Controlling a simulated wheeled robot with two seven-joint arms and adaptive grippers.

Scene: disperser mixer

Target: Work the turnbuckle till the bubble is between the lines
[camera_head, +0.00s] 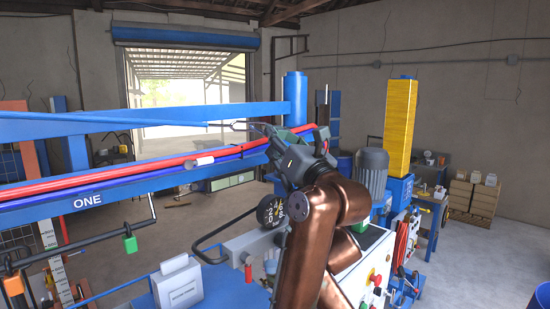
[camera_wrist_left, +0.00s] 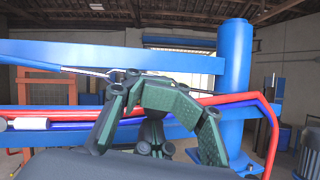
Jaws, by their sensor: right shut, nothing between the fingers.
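In the left wrist view the rod (camera_wrist_left: 88,72) runs up to the fingers. My left gripper (camera_head: 262,130) is at the right end of this line. In its wrist view its dark green fingers (camera_wrist_left: 138,84) bend in toward each other at the rod. They hide what is between them, and I cannot tell whether they grip it. My right gripper is not in view. I cannot make out a bubble or its lines.
The blue beam (camera_head: 60,129) joins a blue post (camera_head: 294,98). Red and blue pipes (camera_head: 120,172) with a white sleeve (camera_head: 200,161) run below the rod. A dial gauge (camera_head: 270,210), a grey motor (camera_head: 371,172) and a yellow column (camera_head: 399,125) stand nearby. Open floor lies beyond.

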